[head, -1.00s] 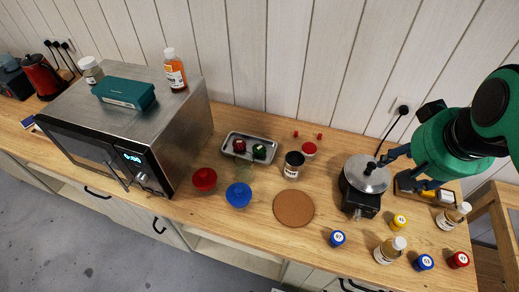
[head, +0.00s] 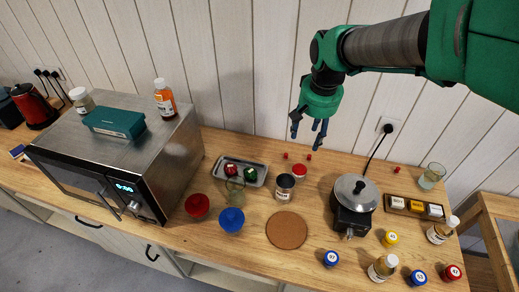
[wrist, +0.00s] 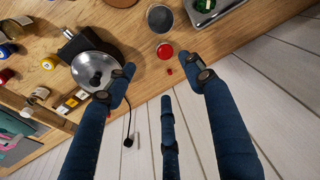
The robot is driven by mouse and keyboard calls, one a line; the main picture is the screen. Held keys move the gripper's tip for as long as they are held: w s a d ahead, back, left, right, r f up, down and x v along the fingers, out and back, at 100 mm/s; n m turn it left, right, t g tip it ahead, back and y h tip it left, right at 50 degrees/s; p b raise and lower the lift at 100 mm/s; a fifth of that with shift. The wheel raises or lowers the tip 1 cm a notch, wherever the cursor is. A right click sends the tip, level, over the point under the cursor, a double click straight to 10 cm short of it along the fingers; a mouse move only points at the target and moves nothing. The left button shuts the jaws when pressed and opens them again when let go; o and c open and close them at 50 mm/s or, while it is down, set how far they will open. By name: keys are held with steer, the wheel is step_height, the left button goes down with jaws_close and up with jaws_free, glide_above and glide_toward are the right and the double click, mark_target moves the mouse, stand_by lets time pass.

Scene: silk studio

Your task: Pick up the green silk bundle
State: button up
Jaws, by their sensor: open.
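The green silk bundle (head: 250,173) lies in the right part of a small grey metal tray (head: 258,184) near the middle of the counter. A red bundle (head: 231,170) lies to its left in the same tray. In the wrist view the green bundle (wrist: 204,5) is at the top edge, partly cut off. My gripper (head: 309,134) is open and empty, with its three dark blue fingers spread. It is in the air near the wall, to the right of the tray and above it. The wrist view shows nothing between the fingers (wrist: 166,80).
A dark jar (head: 285,187) and red-lidded jar (head: 299,171) stand right of the tray. The microwave (head: 130,165) is left; a lidded pot (head: 355,192) is right.

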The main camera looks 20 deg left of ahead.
steer(key=w+a+f+g+p, duration=0.1)
steer(key=w+a+f, duration=0.3)
steer(key=a+f, duration=0.55)
steer(key=n, duration=0.1)
glide_above(250, 170)
step_height(250, 170, down, 8)
steer(key=r, duration=0.1)
steer(key=shift+f+g+h+p, duration=0.25)
steer(key=shift+g+h+p, duration=0.05)
steer(key=shift+g+h, duration=0.1)
steer(key=shift+f, duration=0.15)
steer(key=shift+f+b, duration=0.3)
steer(key=shift+f, duration=3.85)
steer(key=shift+d+f, duration=0.1)
steer(key=shift+w+f, duration=0.1)
steer(key=shift+f, duration=2.45)
steer(key=c, duration=0.9)
